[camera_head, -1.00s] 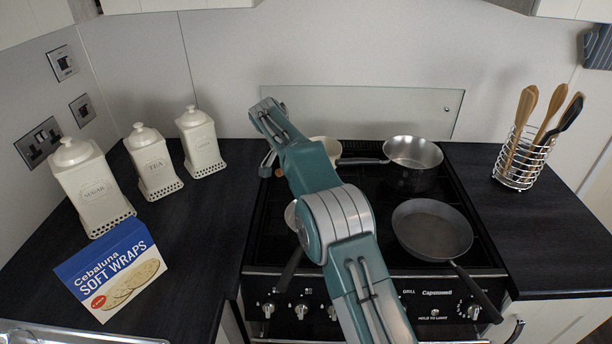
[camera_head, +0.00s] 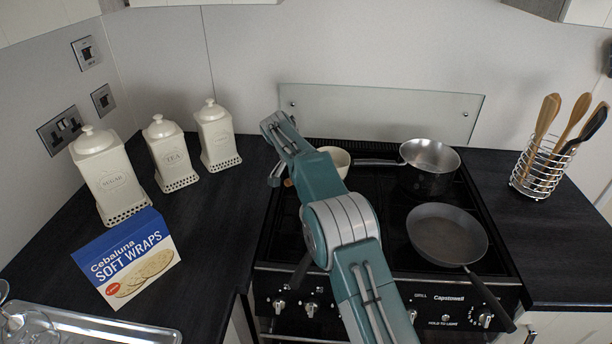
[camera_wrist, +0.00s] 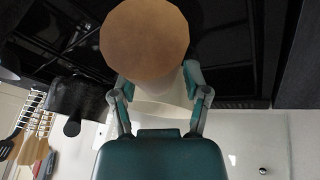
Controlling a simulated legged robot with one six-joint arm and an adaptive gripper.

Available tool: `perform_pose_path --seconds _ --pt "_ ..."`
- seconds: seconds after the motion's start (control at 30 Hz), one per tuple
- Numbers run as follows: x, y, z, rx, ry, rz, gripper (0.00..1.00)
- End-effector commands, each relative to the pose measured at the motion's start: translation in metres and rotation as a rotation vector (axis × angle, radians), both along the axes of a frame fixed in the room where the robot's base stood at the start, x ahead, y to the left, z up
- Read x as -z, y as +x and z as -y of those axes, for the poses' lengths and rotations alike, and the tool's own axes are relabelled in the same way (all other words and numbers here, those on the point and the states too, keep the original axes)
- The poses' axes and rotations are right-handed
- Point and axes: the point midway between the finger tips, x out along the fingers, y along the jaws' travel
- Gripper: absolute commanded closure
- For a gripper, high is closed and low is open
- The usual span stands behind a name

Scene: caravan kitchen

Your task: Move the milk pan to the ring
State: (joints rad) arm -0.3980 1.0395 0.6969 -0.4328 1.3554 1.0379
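The milk pan appears to be the cream pan (camera_head: 337,163) at the back left of the hob, partly hidden behind my arm. In the wrist view a large brown round handle end (camera_wrist: 145,38) fills the top middle, with the cream body beyond it. My gripper (camera_wrist: 158,85) has one finger on each side of this handle and appears closed on it. In the head view my gripper (camera_head: 278,178) is left of the pan, with a bit of brown handle beside it. The target ring is hidden or cannot be told apart on the black hob (camera_head: 385,225).
A steel saucepan (camera_head: 430,165) stands at the back right, its handle pointing at the cream pan. A grey frying pan (camera_head: 447,235) sits front right. Canisters (camera_head: 172,155) and a wraps box (camera_head: 127,258) stand left; a utensil holder (camera_head: 543,170) stands right. A dark handle shows beneath my arm.

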Motion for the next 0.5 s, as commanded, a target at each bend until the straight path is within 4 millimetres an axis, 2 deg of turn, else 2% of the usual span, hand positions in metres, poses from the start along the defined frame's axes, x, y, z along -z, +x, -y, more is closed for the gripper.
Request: perform_pose_path --seconds 0.3,0.5 --pt "-0.003 0.0 0.0 0.001 0.0 0.0 0.38" --pt "-0.03 -0.005 -0.01 -0.001 0.0 0.003 0.38"
